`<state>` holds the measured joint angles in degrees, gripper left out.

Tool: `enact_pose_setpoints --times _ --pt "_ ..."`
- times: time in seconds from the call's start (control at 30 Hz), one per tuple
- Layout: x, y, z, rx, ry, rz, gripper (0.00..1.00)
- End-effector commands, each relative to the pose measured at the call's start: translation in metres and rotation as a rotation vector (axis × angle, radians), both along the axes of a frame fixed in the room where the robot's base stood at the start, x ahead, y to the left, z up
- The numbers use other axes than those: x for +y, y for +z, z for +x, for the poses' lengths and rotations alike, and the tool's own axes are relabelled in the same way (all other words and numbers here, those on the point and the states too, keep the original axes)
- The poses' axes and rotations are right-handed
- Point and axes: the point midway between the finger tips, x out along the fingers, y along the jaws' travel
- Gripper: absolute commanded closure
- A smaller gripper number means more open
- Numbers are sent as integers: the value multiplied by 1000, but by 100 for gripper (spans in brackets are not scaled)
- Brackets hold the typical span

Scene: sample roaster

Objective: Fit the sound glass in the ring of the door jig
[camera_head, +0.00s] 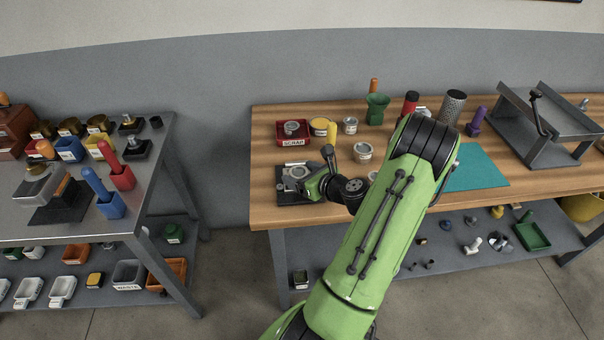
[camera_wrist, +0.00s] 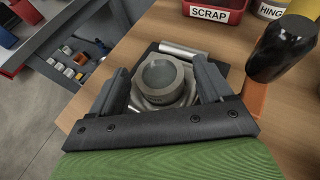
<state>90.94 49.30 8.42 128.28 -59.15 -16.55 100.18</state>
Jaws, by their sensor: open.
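The door jig (camera_wrist: 150,98) is a grey metal block with a round raised ring (camera_wrist: 182,88), on a dark plate at the left front of the wooden bench. In the head view my arm partly covers it, and the plate (camera_head: 284,199) shows beside the gripper. A smooth grey-green round face (camera_wrist: 160,75) shows inside the ring; I cannot tell whether it is the glass or the bare opening. My gripper (camera_wrist: 163,84) is open, its two dark fingers on either side of the ring. It also shows over the jig in the head view (camera_head: 304,184). I cannot tell whether the fingers touch the ring.
A red SCRAP tray (camera_head: 294,143) holds a round piece behind the jig. A teal mat (camera_head: 475,170) lies clear to the right.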

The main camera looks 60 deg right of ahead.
Motion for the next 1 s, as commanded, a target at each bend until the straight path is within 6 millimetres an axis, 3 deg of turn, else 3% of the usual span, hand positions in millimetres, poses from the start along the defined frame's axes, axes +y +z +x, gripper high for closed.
enact_pose_setpoints --times 0.13,0.4,0.6,0.87,0.97,1.0 --pt "2 8 -13 2 -4 3 21" --pt "19 38 -77 1 -7 2 21" --pt "27 49 -104 0 -3 1 21" --pt "31 50 -105 7 15 -10 21" --pt "50 56 -83 74 157 -100 21" --pt "66 59 -69 123 264 -169 21"
